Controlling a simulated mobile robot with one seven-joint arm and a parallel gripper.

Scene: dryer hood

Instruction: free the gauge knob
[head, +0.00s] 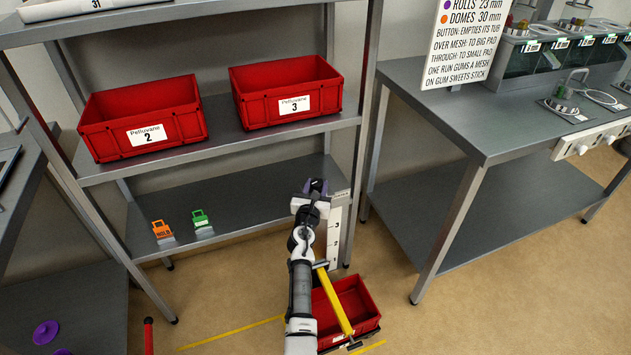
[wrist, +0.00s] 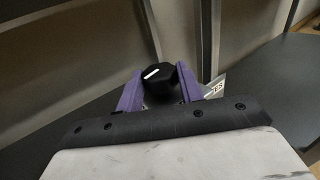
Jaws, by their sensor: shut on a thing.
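The gauge knob (wrist: 156,74) is black with a white line across its top. In the wrist view it sits between the purple fingers of my gripper (wrist: 159,84), which are shut on it. In the head view my gripper (head: 316,187) is at the right front of the lower shelf, and the knob cannot be made out there. A white height gauge strip (head: 335,232) marked with numbers, 3 at the top, hangs below the shelf edge just right of my gripper. The knob's mounting is hidden by the gripper.
Red crates 2 (head: 142,112) and 3 (head: 287,92) stand on the shelf above. An orange tag (head: 162,229) and a green tag (head: 201,219) are on the lower shelf (head: 255,195) to the left. A red crate (head: 357,299) is on the floor. A steel bench (head: 455,110) stands right.

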